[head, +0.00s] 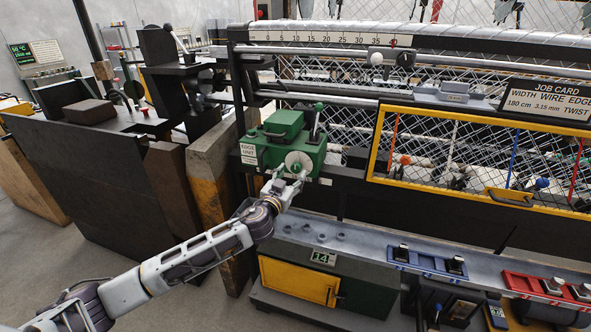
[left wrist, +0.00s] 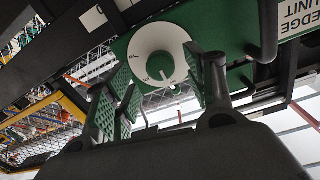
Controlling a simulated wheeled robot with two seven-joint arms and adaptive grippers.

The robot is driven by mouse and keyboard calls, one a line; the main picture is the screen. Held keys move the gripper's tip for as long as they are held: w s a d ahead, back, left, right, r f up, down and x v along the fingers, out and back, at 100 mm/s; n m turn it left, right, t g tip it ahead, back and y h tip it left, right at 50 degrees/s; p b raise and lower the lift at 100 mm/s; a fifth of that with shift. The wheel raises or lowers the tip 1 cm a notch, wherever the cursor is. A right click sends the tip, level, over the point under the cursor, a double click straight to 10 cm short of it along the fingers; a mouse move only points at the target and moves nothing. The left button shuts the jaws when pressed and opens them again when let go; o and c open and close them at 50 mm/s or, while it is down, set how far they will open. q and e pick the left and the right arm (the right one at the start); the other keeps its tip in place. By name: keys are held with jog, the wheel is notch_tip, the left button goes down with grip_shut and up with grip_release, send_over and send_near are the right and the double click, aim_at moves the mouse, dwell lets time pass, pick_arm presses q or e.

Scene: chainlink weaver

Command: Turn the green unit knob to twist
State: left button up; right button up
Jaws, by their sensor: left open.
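The green edge unit (head: 284,142) is mounted on the machine's left end, with a green lever (head: 319,107) on its top right. Its knob (head: 299,163) is a white round dial on the front; in the left wrist view the knob (left wrist: 148,42) has a green centre with a small pale mark. My left gripper (head: 289,180) is open just in front of the knob and below its middle. In the left wrist view its fingers (left wrist: 165,84) stand either side of the dial's lower part. I cannot tell whether they touch it. My right gripper is not in view.
A job card (head: 546,101) reads width 180 cm, wire 3.15 mm, edge TWIST. A yellow-framed guard (head: 378,150) is to the right. A dark bench (head: 85,160) stands left.

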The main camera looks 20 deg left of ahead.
aim_at(295, 170)
pick_arm(q)
jog(key=shift+w+d+r, duration=0.1)
jog(key=shift+w, duration=1.35)
jog(key=shift+w+p, duration=0.3)
jog(key=shift+w, duration=0.55)
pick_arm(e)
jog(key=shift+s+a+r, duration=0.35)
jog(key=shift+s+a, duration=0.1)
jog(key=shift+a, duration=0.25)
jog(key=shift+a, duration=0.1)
pick_arm(q)
jog(key=c, duration=1)
jog(key=shift+c, duration=0.2)
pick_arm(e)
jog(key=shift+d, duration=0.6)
